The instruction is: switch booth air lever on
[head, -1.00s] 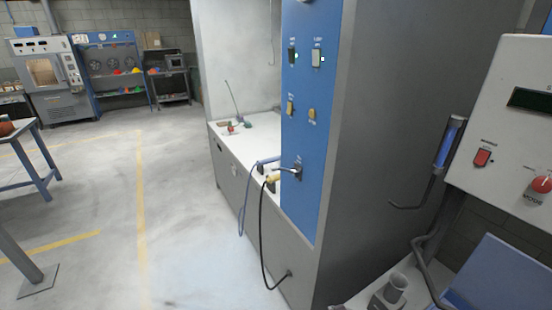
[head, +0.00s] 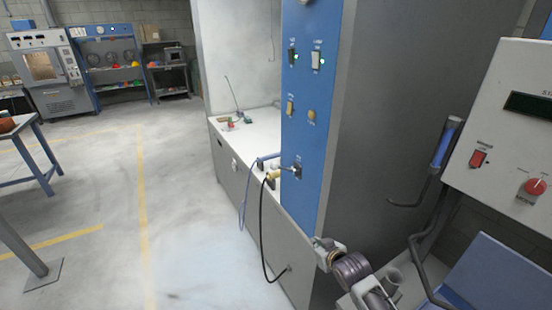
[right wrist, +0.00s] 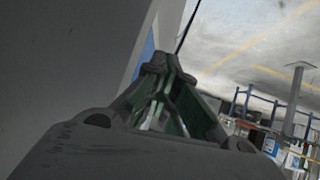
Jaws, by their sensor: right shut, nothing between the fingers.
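The blue booth panel (head: 312,135) faces left on the grey booth's front post. Low on it is a small dark plate with a metal lever-like fitting (head: 296,170), which I take to be the air lever; its exact position is too small to tell. A yellow-ended black hose (head: 263,225) hangs just beside it. My right gripper (head: 322,245) is below and to the right of this fitting, apart from it, near the post's lower edge. In the right wrist view its fingers (right wrist: 164,75) are together and empty. My left gripper is out of view.
Several rocker switches (head: 315,60) sit higher on the panel. A white control box (head: 500,150) with a red knob and a blue tube (head: 445,143) on a bent bracket are at the right. The floor (head: 180,220) left of the booth is clear.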

